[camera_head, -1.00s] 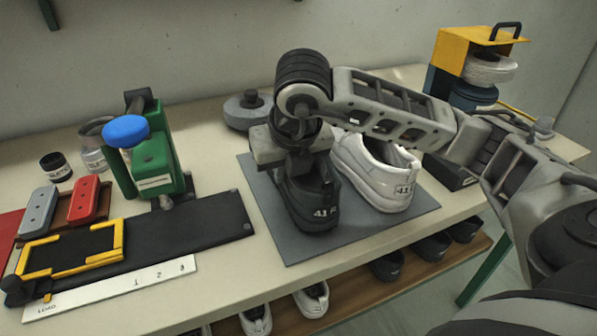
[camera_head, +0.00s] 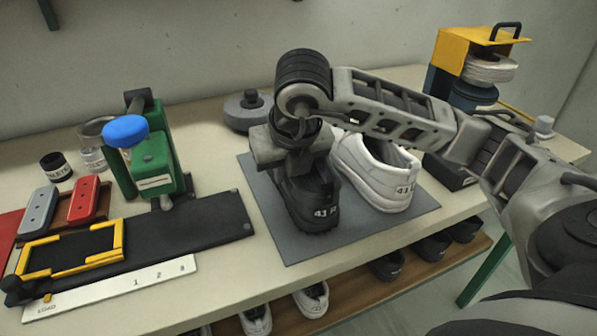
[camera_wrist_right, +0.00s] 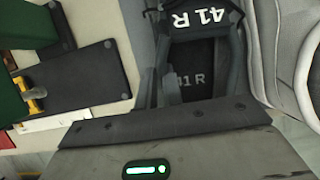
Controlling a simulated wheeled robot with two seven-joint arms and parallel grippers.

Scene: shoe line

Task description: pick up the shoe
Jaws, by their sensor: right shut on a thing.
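A black shoe (camera_head: 318,212) marked "41 R" is on the grey mat (camera_head: 272,240) in the head view, beside a white shoe (camera_head: 372,178) also marked 41. My right gripper (camera_head: 300,172) points down over the black shoe and is shut on it at the opening. In the right wrist view the black shoe (camera_wrist_right: 207,52) shows its heel label and its insole, with the gripper's fingers at its collar. The fingertips are partly hidden by the shoe and the gripper body in the head view. My left gripper is not in view.
A green press with a blue knob (camera_head: 126,131) stands at left, by a black plate with a yellow frame (camera_head: 122,240). A grey round weight (camera_head: 247,112) sits behind the mat. A yellow spool holder (camera_head: 452,52) stands at back right. More shoes (camera_head: 312,298) are on the shelf below.

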